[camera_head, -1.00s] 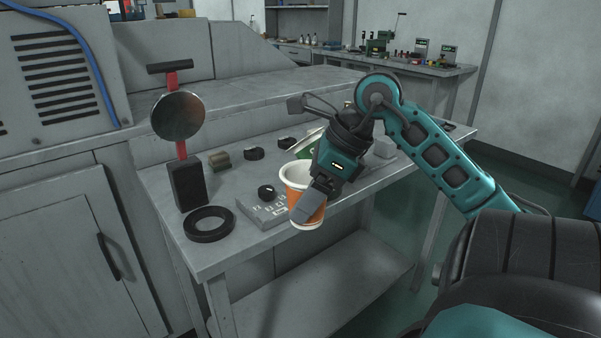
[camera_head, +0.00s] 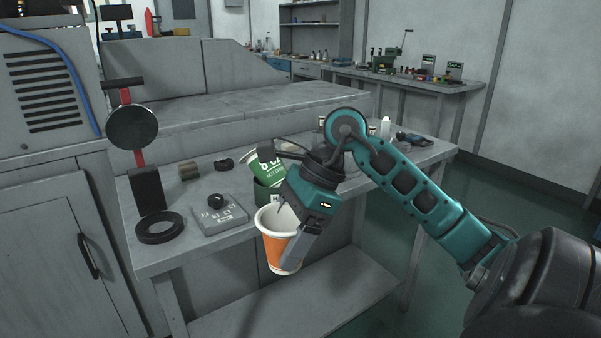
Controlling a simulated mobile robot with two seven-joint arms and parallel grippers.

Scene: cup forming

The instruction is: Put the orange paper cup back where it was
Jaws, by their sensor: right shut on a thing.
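The orange paper cup (camera_head: 279,246) has a white rim and is held nearly upright, slightly tilted, by my right gripper (camera_head: 290,232). The gripper's grey finger lies across the cup's right side; the other finger is mostly hidden. The cup appears in front of the grey table's (camera_head: 150,262) front edge. Behind my right gripper, a green and white paper cup (camera_head: 264,168) leans above a dark green container (camera_head: 264,196), partly hidden by the gripper. My left gripper is out of view.
A grey control plate with a knob (camera_head: 220,216), a black ring (camera_head: 160,230) and a red stand with a round disc (camera_head: 132,127) occupy the table's left part. Small items, including a white bottle (camera_head: 385,127), stand at the right rear. The lower shelf (camera_head: 310,300) looks bare.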

